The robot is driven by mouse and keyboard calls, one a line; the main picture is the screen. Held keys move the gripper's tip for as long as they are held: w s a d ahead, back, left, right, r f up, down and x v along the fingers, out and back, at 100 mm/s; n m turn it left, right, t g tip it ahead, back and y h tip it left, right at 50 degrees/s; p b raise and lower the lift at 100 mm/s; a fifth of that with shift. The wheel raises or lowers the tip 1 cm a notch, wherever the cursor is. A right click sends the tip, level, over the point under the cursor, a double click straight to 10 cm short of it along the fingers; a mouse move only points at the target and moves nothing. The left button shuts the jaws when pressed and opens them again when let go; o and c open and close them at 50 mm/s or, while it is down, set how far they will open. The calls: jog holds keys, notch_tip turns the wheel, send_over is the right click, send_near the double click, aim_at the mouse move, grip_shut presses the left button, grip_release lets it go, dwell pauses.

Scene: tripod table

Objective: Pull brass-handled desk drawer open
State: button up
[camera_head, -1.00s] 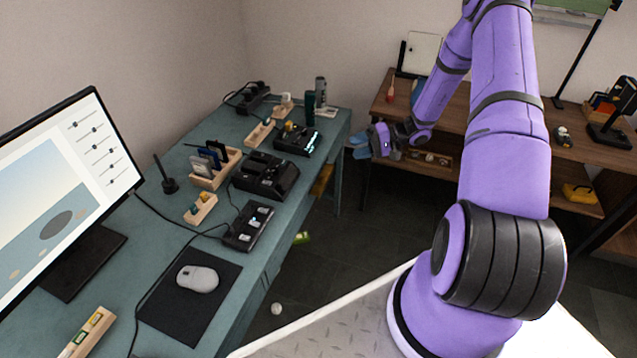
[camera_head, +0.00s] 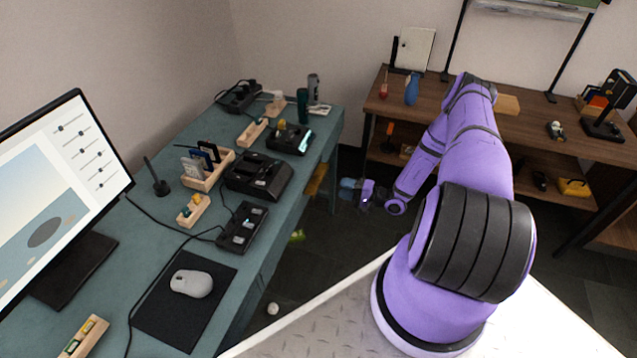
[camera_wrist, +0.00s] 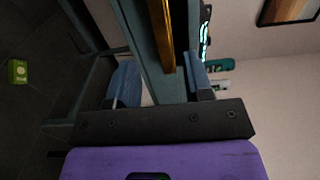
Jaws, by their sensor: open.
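The teal desk (camera_head: 215,265) stands at the left, its front side facing the open floor. The drawer's brass handle (camera_head: 317,180) shows as a small golden patch below the desk's far front edge. In the wrist view, the brass handle (camera_wrist: 162,35) is a long golden bar against the teal desk front. My gripper (camera_head: 350,188) is low, to the right of the handle in the head view. In the wrist view, my gripper (camera_wrist: 160,82) is open, with its blue fingers on either side of the handle's line. The handle appears ahead of the fingertips; contact cannot be told.
A black charger (camera_head: 258,175), a card rack (camera_head: 208,172) and a mouse (camera_head: 191,283) are on the desk. A brown shelf (camera_head: 520,125) stands behind my arm. A small green box (camera_wrist: 18,71) lies on the dark floor.

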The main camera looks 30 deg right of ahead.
aim_at(320, 183)
jog(key=x, duration=0.9)
jog(key=shift+w+a, duration=0.2)
jog(key=shift+c, duration=0.2)
grip_shut()
jog(key=shift+s, duration=0.1)
